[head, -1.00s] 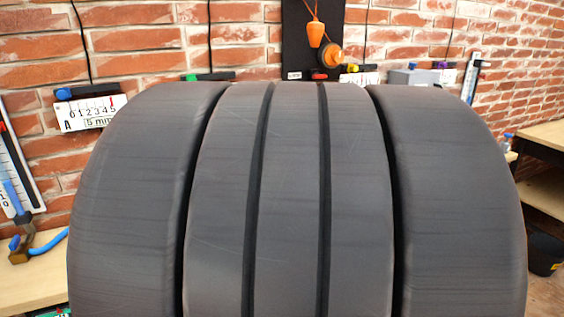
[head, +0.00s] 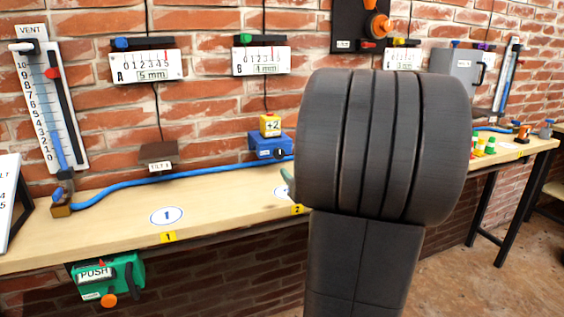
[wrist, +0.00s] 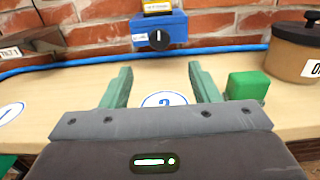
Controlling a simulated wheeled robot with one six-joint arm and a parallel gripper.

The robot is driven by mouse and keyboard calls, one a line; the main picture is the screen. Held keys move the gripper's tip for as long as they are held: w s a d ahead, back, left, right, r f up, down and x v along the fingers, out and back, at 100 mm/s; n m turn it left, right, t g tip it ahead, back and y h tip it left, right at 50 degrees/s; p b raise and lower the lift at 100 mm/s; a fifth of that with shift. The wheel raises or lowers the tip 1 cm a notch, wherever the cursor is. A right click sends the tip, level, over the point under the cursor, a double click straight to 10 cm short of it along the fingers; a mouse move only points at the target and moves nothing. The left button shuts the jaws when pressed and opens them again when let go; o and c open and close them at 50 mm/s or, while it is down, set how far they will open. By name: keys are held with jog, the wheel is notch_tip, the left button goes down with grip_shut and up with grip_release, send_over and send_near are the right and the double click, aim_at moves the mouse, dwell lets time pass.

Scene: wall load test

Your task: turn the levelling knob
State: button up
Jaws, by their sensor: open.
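A black round knob (wrist: 159,40) with a white pointer mark sits on the front of a small blue box (wrist: 174,26). Its label is too small to read. In the head view the blue box (head: 262,144) stands at the back of the bench, with a yellow +2 block (head: 270,125) on top. My gripper (wrist: 160,70) is open and empty. Its two green fingers stand either side of the number 2 disc, pointing towards the box, with the knob beyond the tips and apart from them. In the head view my arm hides most of the gripper; one green finger (head: 287,181) shows.
A blue hose (head: 130,184) runs along the back of the bench (head: 110,225). In the wrist view a green block (wrist: 247,86) sits just right of the right finger, and a brown lidded pot (wrist: 292,58) stands farther right. A brown block (head: 158,153) is at left.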

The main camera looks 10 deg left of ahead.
aim_at(280, 155)
jog(key=x, duration=1.2)
jog(key=shift+w+a, duration=0.2)
jog(key=shift+a, duration=0.05)
jog(key=c, duration=1)
jog(key=shift+f, duration=0.1)
